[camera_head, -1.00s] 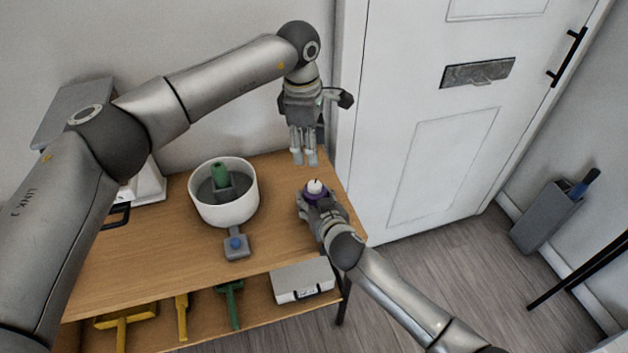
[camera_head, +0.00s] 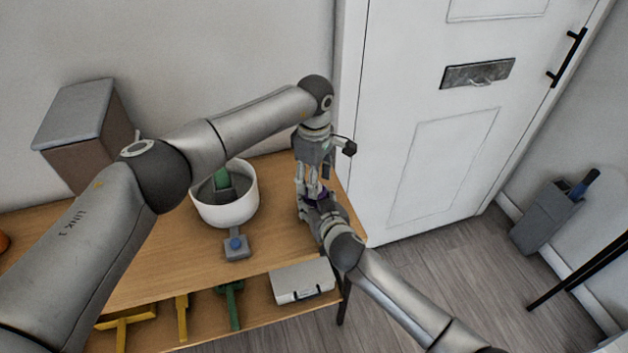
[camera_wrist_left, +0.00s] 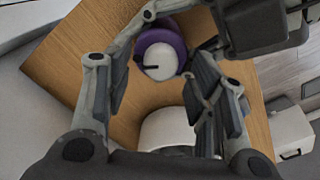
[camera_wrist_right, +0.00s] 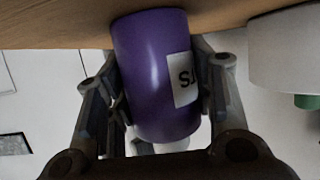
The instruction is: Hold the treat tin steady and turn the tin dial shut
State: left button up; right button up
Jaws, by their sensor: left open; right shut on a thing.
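The treat tin is a purple cylinder (camera_wrist_right: 158,80) with a white label, standing near the table's right end. My right gripper (camera_wrist_right: 160,95) is shut on its sides. In the left wrist view the tin's purple rim (camera_wrist_left: 174,39) surrounds a white dial (camera_wrist_left: 160,60) with a dark pointer, which points left. My left gripper (camera_wrist_left: 152,95) is open and points down over the tin, with the dial between and beyond its fingers. In the head view the left gripper (camera_head: 314,192) hides most of the tin, leaving a sliver of purple.
A white round pot (camera_head: 228,207) with a green item inside stands left of the tin. A grey block with a blue knob (camera_head: 236,244) is in front of it. A grey-lidded box (camera_head: 85,130) stands at the back left. A white door (camera_head: 440,120) is behind on the right.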

pick_arm(q)
jog(key=shift+f, duration=0.6)
jog(key=c, duration=1)
